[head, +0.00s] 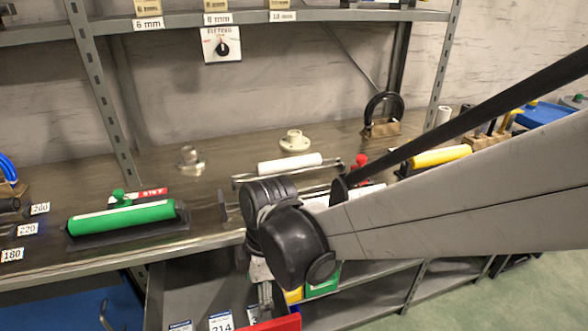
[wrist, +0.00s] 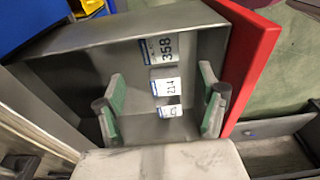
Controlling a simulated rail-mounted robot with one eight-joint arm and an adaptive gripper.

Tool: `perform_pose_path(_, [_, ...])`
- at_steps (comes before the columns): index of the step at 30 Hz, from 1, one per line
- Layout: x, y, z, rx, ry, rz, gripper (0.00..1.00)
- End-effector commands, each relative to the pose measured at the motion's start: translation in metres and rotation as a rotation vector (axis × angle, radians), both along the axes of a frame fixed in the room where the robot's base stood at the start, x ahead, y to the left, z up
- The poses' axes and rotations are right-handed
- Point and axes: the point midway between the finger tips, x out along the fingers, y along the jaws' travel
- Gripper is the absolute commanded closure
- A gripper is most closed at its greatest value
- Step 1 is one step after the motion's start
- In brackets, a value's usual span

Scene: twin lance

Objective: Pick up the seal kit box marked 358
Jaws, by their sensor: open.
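The seal kit box marked 358 (wrist: 163,47) lies in an open grey drawer (wrist: 75,62), the farthest up the wrist picture of the marked boxes. The box marked 214 (wrist: 166,86) is just below it, and a third labelled box (wrist: 171,111) is lower, its number hard to read. My gripper (wrist: 160,107) is open and empty, its green-padded fingers on either side of the lower boxes; 358 is beyond the fingertips in the picture. In the head view the 214 box (head: 221,322) shows at the bottom edge, and my gripper (head: 264,297) partly hides a label beside it.
The red drawer front (wrist: 250,60) stands along the right of the drawer. A workbench (head: 215,160) above the drawer carries a green roller (head: 122,218), a white roller (head: 290,164) and other parts. Yellow and green bins (head: 323,283) sit close behind my gripper.

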Motion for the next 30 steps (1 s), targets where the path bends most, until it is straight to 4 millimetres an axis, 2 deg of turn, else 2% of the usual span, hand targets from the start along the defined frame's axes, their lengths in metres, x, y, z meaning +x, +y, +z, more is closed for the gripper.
perform_pose_path(1, [0.000,0.001,-0.011,0.000,0.000,0.000,0.29])
perform_pose_path(3, [-0.001,0.003,-0.020,0.000,0.000,0.000,0.29])
perform_pose_path(14, [-0.001,0.003,-0.041,0.000,-0.001,-0.002,0.29])
perform_pose_path(24, [-0.002,0.002,-0.084,0.000,-0.001,-0.001,0.29])
perform_pose_path(30, [-0.002,0.002,-0.086,0.000,-0.001,-0.001,0.29])
